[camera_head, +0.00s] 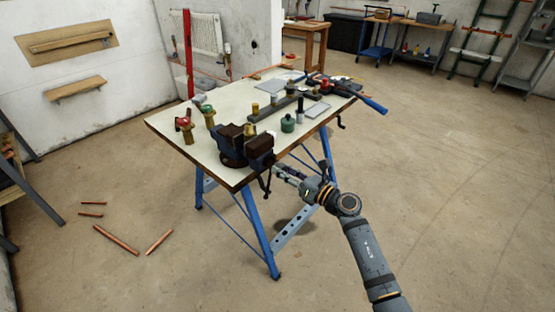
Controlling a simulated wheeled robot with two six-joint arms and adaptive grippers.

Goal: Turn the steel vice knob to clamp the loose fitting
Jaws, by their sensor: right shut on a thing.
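A dark bench vice (231,158) with brown jaw blocks sits at the near corner of the workbench. A small brass-coloured fitting (250,130) shows between its jaws; whether it is gripped tight is too small to tell. My right gripper (277,168) reaches in from the lower right to the front end of the vice, where the screw and its dark handle are. It is shut at the steel vice knob, which its fingers mostly hide. My left gripper is not in view.
Copper pipes (116,239) lie on the floor at left. The floor at right is clear.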

